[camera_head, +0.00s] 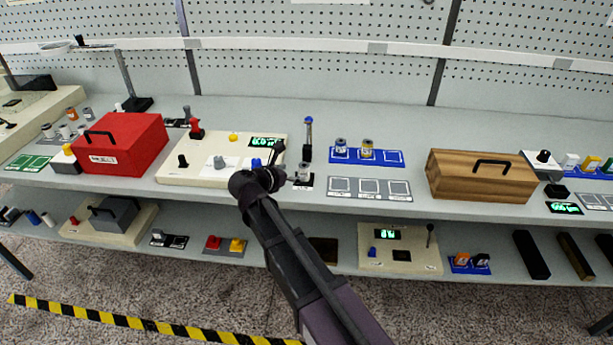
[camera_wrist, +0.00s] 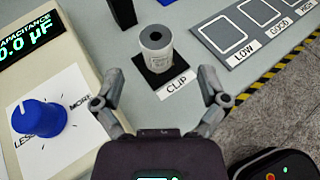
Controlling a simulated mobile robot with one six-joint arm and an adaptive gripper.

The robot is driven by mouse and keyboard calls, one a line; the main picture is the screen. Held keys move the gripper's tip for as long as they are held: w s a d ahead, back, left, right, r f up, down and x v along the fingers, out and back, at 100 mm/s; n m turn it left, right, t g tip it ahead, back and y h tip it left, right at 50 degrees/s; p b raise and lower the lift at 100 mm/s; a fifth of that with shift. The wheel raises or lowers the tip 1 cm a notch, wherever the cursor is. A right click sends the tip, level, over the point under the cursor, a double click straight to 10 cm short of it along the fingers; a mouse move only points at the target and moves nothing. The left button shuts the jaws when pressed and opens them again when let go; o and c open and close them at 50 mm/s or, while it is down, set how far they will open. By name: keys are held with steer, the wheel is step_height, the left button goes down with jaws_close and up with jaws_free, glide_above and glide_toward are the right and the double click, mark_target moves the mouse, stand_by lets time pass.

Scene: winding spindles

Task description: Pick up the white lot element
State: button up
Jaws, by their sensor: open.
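A whitish-grey cylinder with a dark hole in its top (camera_wrist: 156,42) stands upright on a black base (camera_wrist: 150,82) labelled CLIP in the wrist view. In the head view it is the small pale cylinder (camera_head: 304,171) on the upper shelf, right of the capacitance box. My gripper (camera_wrist: 155,78) is open and empty, its fingers spread on the near side of the cylinder and apart from it. In the head view my gripper (camera_head: 286,179) is just left of the cylinder. The fine print on the cylinder is too small to read.
The cream capacitance box (camera_wrist: 52,99) with a blue knob (camera_wrist: 40,117) is close on the left. A grey panel (camera_wrist: 243,32) marked LOW, GOOD and HIGH lies to the right. A blue tray (camera_head: 393,158) behind it holds two other cylinders. A wooden toolbox (camera_head: 470,180) stands further right.

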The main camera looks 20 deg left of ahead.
mark_target(300, 169)
steer(key=shift+w+d+f, duration=0.2)
steer(key=shift+w+f, duration=0.05)
steer(key=shift+w, duration=0.35)
steer(key=x, duration=0.1)
steer(key=b+x, duration=0.2)
steer(key=x, duration=0.1)
steer(key=shift+a+f, duration=0.3)
steer(key=shift+w+d+f, duration=0.15)
steer(key=shift+w+d, duration=0.05)
steer(key=shift+w, duration=0.3)
steer(key=shift+c, duration=0.2)
jaws_close()
